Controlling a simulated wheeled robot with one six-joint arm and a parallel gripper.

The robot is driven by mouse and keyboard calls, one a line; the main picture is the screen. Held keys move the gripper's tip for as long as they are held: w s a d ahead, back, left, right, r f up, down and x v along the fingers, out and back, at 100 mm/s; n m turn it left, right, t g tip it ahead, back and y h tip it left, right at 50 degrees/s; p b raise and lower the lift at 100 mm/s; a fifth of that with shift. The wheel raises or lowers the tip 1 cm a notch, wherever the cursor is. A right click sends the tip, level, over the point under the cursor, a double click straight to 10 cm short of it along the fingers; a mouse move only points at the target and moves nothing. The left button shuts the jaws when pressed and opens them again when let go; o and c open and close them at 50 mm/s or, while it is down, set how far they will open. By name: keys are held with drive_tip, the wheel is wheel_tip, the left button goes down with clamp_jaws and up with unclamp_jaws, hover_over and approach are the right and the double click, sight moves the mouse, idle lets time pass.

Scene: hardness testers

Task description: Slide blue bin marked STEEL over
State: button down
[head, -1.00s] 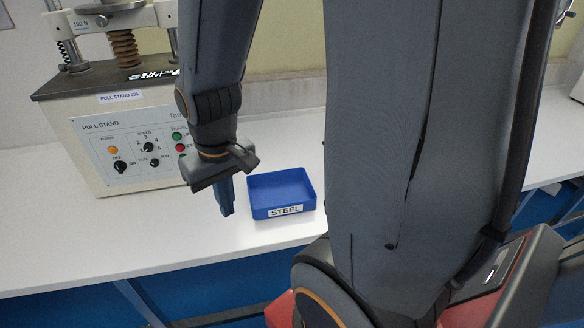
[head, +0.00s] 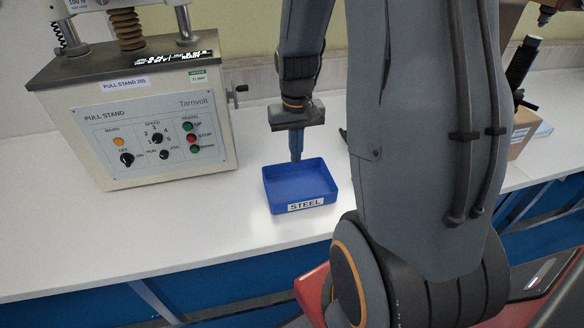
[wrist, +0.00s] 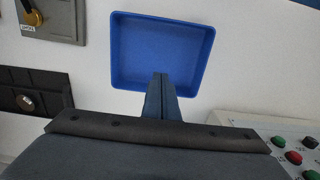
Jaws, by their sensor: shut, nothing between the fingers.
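The blue bin marked STEEL (head: 300,187) stands upright on the white bench, right of the pull stand, with its label facing the front edge. It looks empty. My gripper (head: 296,158) is shut and points down at the bin's far side, its tips overlapping the far rim in the head view. In the wrist view the bin (wrist: 162,50) lies at the top centre, and the closed fingertips of my gripper (wrist: 160,78) overlap its wall nearest my wrist. I cannot tell whether the fingers touch the bin.
The pull stand (head: 155,130) stands close on the left; its buttons also show in the wrist view (wrist: 290,150). Other equipment (wrist: 35,92) lies at the left of the wrist view. The white bench (head: 225,225) is clear left of the bin and in front of it.

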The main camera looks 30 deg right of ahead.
sight(291, 176)
wheel_tip(291, 176, down, 9)
drive_tip(key=shift+s+r+p, duration=0.1)
drive_tip(key=shift+p, duration=0.7)
drive_tip(key=w, duration=0.1)
drive_tip(key=w+p, duration=0.1)
drive_tip(key=w, duration=0.1)
drive_tip(key=shift+d, duration=0.4)
drive_tip(key=shift+w+d, duration=0.15)
drive_tip(key=shift+w, duration=0.35)
drive_tip(key=shift+w, duration=0.1)
